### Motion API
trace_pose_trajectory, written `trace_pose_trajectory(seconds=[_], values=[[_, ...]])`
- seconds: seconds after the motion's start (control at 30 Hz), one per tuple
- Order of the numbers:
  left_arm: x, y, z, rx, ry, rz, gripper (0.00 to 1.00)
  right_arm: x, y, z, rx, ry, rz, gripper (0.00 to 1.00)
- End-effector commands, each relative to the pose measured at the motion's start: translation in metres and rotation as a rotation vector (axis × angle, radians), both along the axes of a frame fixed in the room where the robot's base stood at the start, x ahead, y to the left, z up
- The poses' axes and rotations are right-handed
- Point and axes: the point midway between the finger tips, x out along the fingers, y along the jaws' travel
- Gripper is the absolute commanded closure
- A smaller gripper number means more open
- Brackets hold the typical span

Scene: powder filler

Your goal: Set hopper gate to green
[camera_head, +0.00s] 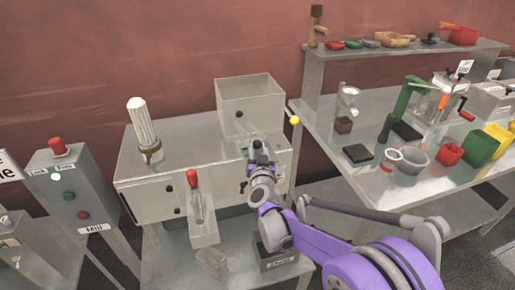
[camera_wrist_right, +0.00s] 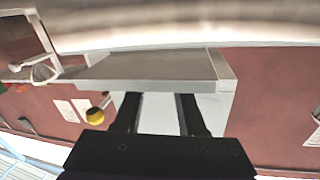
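The hopper (camera_head: 250,105) is a grey open-topped box on top of the metal powder filler (camera_head: 160,195). A yellow ball knob (camera_head: 294,120) sticks out at the filler's right, beside the hopper. It also shows left of the fingers in the right wrist view (camera_wrist_right: 95,115). I cannot make out a green gate marking. My right gripper (camera_head: 257,148) is in front of the filler, just below the hopper and left of the knob. In the right wrist view its two dark fingers (camera_wrist_right: 159,112) stand apart with a pale surface behind them. My left gripper is not in view.
A white ribbed cylinder (camera_head: 142,125) stands on the filler's left. A red-knobbed lever (camera_head: 193,180) is at its front, left of my right arm. The mill control box (camera_head: 75,190) is at left. A cluttered metal table (camera_head: 350,110) is at right.

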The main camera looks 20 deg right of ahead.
Motion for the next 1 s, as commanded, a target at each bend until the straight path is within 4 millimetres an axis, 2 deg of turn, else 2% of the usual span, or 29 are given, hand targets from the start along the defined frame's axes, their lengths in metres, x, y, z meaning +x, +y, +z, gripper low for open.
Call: trace_pose_trajectory(seconds=[0.03,0.17,1.0], values=[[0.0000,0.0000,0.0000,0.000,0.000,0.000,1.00,-0.0001,0.0001,0.0000,0.000,0.000,0.000,0.78],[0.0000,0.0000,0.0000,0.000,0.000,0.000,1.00,-0.0001,0.0001,0.0000,0.000,0.000,0.000,1.00],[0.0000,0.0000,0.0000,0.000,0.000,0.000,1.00,-0.0001,0.0002,0.0000,0.000,0.000,0.000,1.00]])
